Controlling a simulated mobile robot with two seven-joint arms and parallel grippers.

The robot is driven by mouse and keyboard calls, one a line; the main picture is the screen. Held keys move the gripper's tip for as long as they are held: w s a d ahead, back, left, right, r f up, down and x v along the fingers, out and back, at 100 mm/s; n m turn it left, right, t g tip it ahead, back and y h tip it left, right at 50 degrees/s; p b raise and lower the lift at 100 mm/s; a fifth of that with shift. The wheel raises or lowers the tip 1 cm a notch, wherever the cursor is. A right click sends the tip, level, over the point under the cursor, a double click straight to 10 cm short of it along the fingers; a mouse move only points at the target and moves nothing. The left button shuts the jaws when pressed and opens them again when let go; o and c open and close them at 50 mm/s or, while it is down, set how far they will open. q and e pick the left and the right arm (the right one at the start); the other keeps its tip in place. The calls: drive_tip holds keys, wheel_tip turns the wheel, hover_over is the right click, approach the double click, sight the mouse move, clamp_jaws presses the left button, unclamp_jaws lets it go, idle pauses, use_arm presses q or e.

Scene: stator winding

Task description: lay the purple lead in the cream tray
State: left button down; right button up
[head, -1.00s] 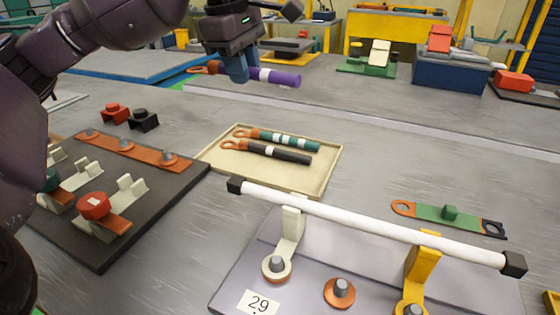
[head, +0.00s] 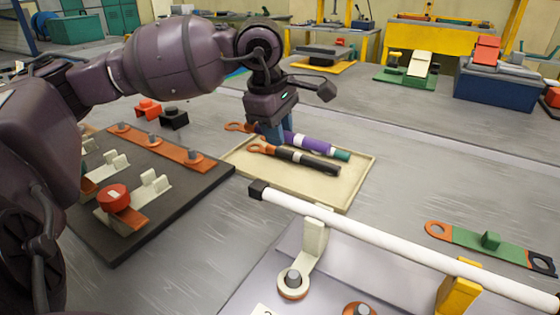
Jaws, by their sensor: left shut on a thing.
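The purple lead (head: 309,142) has a copper ring end, a white band and a purple sleeve. My left gripper (head: 273,134) is shut on it near the ring end, over the back part of the cream tray (head: 348,187). Whether the lead touches the tray or the leads in it cannot be told. A black lead (head: 317,163) with a copper ring lies in the tray, in front of the purple one. A teal lead (head: 342,155) is mostly hidden behind the purple lead, with its end showing. My right gripper is not in view.
A dark board (head: 150,220) with an orange strip, cream clips and a red knob is left of the tray. Red (head: 148,109) and black (head: 174,118) blocks stand behind it. A white rod (head: 390,240) on a grey fixture is in front. A green link (head: 485,243) lies right.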

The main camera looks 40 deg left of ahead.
sight(281, 174)
use_arm(q)
drive_tip(key=x, duration=0.2)
drive_tip(key=shift+s+f, duration=0.15)
drive_tip(key=shift+f, duration=0.15)
drive_tip(key=x, duration=0.2)
drive_tip(key=b+x, duration=0.1)
drive_tip(key=shift+s+a+f, duration=0.1)
drive_tip(key=shift+s+f, duration=0.25)
drive_tip(key=shift+f, duration=0.35)
drive_tip(key=shift+r, duration=0.1)
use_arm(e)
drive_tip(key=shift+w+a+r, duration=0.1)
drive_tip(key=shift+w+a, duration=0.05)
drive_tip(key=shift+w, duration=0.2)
use_arm(q)
drive_tip(key=shift+f, duration=0.45)
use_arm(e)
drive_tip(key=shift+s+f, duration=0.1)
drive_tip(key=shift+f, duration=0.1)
use_arm(q)
drive_tip(key=shift+f, duration=0.15)
